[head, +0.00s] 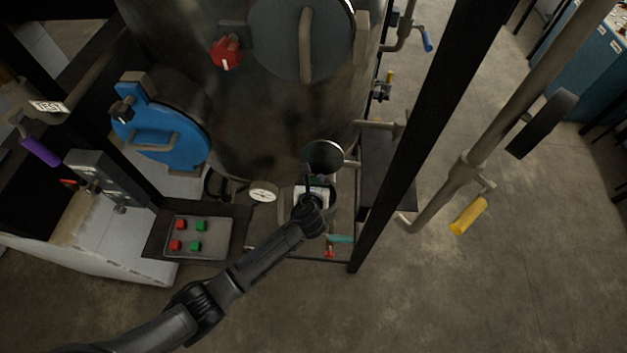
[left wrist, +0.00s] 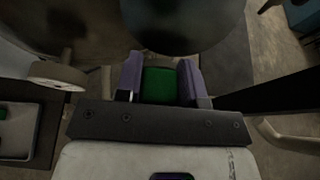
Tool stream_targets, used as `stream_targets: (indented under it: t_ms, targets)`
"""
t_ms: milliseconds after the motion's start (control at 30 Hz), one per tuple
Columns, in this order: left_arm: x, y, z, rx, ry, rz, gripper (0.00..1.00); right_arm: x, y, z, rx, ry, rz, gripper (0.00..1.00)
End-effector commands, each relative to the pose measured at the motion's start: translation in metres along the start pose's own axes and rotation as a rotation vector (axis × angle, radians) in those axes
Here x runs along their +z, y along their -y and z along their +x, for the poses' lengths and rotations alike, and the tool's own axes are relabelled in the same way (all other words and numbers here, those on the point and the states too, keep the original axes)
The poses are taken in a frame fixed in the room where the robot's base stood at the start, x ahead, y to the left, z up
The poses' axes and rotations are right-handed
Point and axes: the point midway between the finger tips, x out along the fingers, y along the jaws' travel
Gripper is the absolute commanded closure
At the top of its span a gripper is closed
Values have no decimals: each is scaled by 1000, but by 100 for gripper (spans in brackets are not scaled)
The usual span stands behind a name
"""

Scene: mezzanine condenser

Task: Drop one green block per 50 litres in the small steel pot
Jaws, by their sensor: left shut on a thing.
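My left gripper (head: 312,190) is in front of the big steel tank, beside a dark round disc (head: 323,157). In the left wrist view its two purple-sided fingers (left wrist: 159,84) are shut on a green block (left wrist: 159,86). Two green blocks (head: 200,225) and two red blocks (head: 180,224) lie in a grey tray (head: 217,250) at the left. I cannot clearly make out the small steel pot; my gripper and arm cover part of that area. My right gripper is not in view.
A white dial gauge (head: 263,191) sits left of my gripper. The big tank (head: 250,130) fills the back, with a blue round cover (head: 165,150) at its left. A black post (head: 400,170) and a pipe with a yellow handle (head: 468,215) stand right. Floor at right is open.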

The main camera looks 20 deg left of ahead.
Motion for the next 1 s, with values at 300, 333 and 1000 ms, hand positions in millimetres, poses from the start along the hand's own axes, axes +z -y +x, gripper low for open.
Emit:
stream_targets:
  t_ms: [300, 333, 1000]
  targets:
    - [-6, 0, 2, 0, 1, 0, 87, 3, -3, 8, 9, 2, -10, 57]
    - [-6, 0, 2, 0, 1, 0, 87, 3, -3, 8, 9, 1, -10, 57]
    - [-6, 0, 0, -1, 1, 1, 35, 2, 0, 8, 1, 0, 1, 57]
